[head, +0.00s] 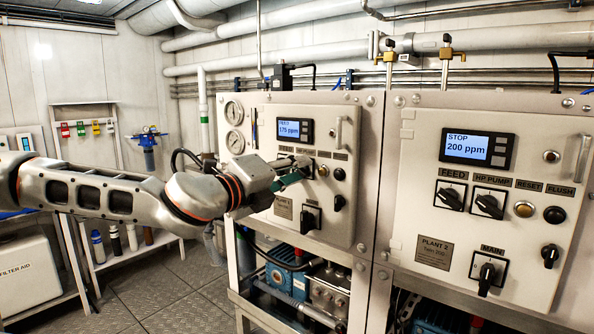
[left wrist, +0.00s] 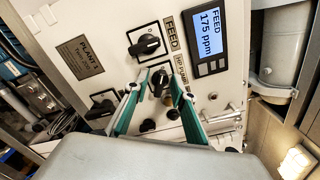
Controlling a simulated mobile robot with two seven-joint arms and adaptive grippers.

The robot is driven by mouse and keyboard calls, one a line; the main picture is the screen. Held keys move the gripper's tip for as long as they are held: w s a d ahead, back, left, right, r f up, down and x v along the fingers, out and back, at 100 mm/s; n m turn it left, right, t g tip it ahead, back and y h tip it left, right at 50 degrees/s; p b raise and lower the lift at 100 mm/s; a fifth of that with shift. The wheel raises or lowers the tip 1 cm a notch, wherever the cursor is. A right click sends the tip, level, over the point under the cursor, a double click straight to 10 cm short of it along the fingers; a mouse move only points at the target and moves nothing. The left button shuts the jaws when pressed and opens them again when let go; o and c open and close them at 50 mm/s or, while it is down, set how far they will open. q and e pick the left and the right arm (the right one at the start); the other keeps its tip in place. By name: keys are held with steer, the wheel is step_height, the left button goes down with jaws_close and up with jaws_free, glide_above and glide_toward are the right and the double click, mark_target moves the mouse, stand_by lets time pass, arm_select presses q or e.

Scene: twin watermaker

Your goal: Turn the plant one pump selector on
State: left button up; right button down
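The plant 1 panel (head: 262,155) is the left of two white panels in the head view, and its display (head: 290,129) reads 175 ppm. My left gripper (head: 303,167) is at this panel and covers its selectors there. In the left wrist view, my left gripper's teal fingers (left wrist: 160,75) are apart, with the HP pump selector (left wrist: 159,83) between them. I cannot tell whether they touch its black knob. The HP pump label (left wrist: 181,64) is partly hidden by a finger. The feed selector (left wrist: 150,46) sits just beyond the fingertips. My right gripper is not in view.
The plant 1 main selector (head: 310,219) is below my left gripper. A round yellowish button (head: 322,170) and a black button (head: 339,174) are close on its right. The plant 2 panel (head: 420,215) is further right, with a handle (head: 583,156) sticking out.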

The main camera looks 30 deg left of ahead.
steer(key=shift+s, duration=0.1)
arm_select(q)
jaws_close()
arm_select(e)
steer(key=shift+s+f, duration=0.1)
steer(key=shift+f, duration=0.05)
arm_select(q)
steer(key=m+b, duration=0.3)
steer(key=m, duration=0.8)
steer(key=shift+r+m, duration=0.1)
steer(key=shift+m, duration=0.2)
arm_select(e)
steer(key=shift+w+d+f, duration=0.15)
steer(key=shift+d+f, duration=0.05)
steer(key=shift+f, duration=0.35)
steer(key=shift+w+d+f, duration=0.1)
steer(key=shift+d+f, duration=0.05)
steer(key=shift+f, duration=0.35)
arm_select(q)
steer(key=shift+b, duration=0.3)
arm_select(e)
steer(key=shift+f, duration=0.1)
